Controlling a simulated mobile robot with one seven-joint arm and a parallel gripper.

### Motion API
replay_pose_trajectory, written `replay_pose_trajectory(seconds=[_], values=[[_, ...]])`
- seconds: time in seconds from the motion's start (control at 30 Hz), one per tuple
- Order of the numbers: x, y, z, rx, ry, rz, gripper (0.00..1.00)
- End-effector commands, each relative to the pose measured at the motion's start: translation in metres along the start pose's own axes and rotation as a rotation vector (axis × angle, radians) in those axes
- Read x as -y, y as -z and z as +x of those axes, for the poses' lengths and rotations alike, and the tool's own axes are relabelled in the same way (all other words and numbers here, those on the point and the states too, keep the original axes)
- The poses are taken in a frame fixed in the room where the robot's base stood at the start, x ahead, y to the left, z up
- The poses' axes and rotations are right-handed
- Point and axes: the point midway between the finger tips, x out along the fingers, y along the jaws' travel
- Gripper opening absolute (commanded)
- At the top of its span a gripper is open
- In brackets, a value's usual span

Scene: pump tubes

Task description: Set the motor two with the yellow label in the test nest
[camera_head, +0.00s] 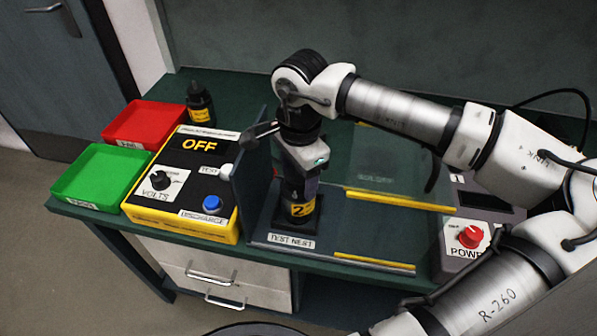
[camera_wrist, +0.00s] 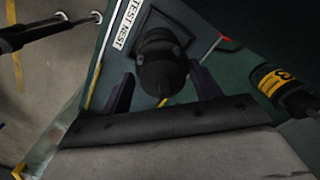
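Motor two, a black cylinder with a yellow label reading 2 (camera_head: 300,208), stands upright in the dark square of the test nest (camera_head: 279,243), beside the TEST NEST sign. In the wrist view the motor (camera_wrist: 163,68) is seen end-on over the nest plate (camera_wrist: 196,38). My gripper (camera_head: 300,185) points down from above, around the upper part of the motor. In the wrist view its two dark fingers (camera_wrist: 161,80) stand on either side of the motor, with a narrow gap showing; it looks open. The motor's upper part is hidden by my gripper in the head view.
Another black motor with a yellow label (camera_head: 200,106) stands behind the yellow tester reading OFF (camera_head: 190,180). Red (camera_head: 145,122) and green (camera_head: 100,175) trays are at left. A dark upright panel (camera_head: 252,165) is close left of the nest; a clear guard (camera_head: 385,165) and power box (camera_head: 468,238) are right.

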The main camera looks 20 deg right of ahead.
Motion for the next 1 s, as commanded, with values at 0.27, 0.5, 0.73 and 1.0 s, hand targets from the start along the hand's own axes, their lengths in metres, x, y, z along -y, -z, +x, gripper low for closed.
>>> replay_pose_trajectory(seconds=[0.27, 0.5, 0.73, 1.0], values=[[0.0, 0.001, -0.014, -0.003, 0.001, 0.001, 0.63], [0.001, 0.001, -0.065, -0.003, 0.003, 0.001, 0.63], [0.001, 0.0, -0.106, -0.001, 0.001, 0.001, 0.63], [0.0, 0.0, -0.122, 0.001, -0.001, 0.0, 0.63]])
